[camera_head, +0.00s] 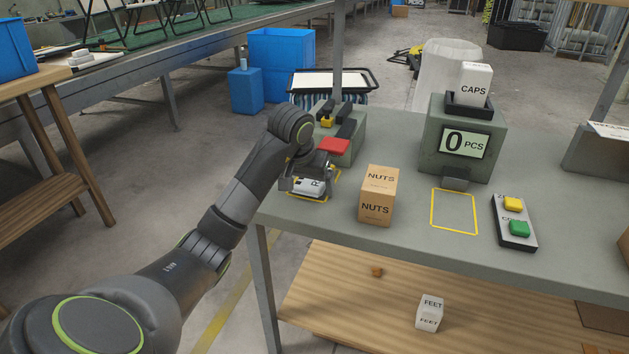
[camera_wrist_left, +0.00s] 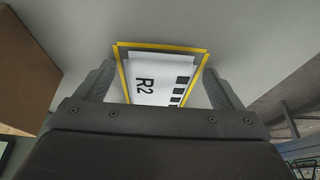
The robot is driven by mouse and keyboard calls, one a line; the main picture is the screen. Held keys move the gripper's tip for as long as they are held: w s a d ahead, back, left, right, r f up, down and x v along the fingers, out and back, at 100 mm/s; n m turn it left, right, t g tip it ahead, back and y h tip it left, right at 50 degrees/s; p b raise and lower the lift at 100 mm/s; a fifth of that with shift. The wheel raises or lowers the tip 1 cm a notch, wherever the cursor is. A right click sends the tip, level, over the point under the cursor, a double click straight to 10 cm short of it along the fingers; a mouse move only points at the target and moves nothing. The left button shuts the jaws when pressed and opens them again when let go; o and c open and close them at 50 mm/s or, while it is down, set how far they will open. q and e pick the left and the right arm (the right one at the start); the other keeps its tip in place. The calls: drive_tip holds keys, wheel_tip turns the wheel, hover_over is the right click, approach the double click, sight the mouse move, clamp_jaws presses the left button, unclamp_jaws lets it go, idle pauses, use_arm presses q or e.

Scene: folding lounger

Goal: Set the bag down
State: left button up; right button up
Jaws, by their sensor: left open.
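A white bag (camera_head: 312,187) marked R2 lies inside a yellow outline (camera_head: 336,180) at the left end of the grey bench. In the left wrist view, the bag (camera_wrist_left: 155,85) shows its R2 print and black marks, framed by the yellow outline (camera_wrist_left: 160,46). My left gripper (camera_head: 308,183) is over it, pointing down, open, with one finger on each side of the bag (camera_wrist_left: 160,78). I cannot tell whether the fingers touch it. My right gripper is not in view.
A NUTS box (camera_head: 378,196) stands close to the right of my left gripper. Farther right are a counter machine (camera_head: 462,140) reading 0 PCS, an empty yellow square (camera_head: 454,211) and a button box (camera_head: 514,222). A device with a red part (camera_head: 334,146) stands just behind the gripper.

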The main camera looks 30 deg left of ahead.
use_arm(q)
drive_tip(key=c, duration=1.1)
drive_tip(key=shift+c, duration=0.2)
